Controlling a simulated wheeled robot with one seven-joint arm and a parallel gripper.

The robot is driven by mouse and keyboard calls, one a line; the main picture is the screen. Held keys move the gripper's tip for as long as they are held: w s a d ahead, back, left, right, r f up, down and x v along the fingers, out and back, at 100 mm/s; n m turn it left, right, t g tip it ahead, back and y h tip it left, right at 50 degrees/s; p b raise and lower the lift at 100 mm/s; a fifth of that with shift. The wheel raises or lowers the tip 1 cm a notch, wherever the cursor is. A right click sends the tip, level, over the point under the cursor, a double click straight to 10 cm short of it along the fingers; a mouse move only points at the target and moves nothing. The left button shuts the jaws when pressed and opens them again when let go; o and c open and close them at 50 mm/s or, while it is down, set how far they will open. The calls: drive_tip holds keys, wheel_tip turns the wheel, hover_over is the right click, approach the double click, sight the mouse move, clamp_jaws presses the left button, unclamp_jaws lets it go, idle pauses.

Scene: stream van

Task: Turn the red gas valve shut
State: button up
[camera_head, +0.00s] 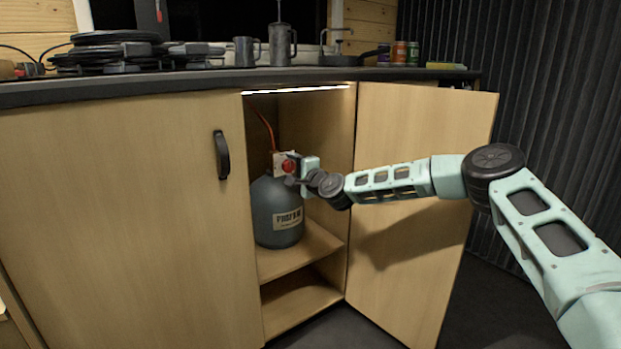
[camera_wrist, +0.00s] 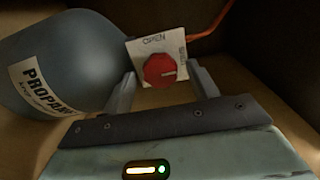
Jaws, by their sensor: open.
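The red gas valve (camera_head: 288,167) is a knob on a pale plate at the top of a grey propane bottle (camera_head: 277,214). The bottle stands upright on a shelf in the open cabinet. In the wrist view, the red valve (camera_wrist: 160,69) has a pale line pointing right. The plate reads "OPEN" at its top, with more lettering down its right side, too small to read surely. My gripper (camera_head: 297,170) is at the valve. In the wrist view its open fingers (camera_wrist: 162,84) stand left and right of the knob; I cannot tell if they touch it.
The open cabinet door (camera_head: 415,190) stands right of the bottle, behind my arm. The left door (camera_head: 120,210) is closed. An orange hose (camera_head: 263,124) runs up from the valve. The countertop (camera_head: 180,82) above holds pans, mugs and cans.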

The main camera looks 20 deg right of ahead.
drive_tip(key=p+v, duration=0.4)
drive_tip(key=v, duration=1.2)
drive_tip(key=shift+s, duration=0.25)
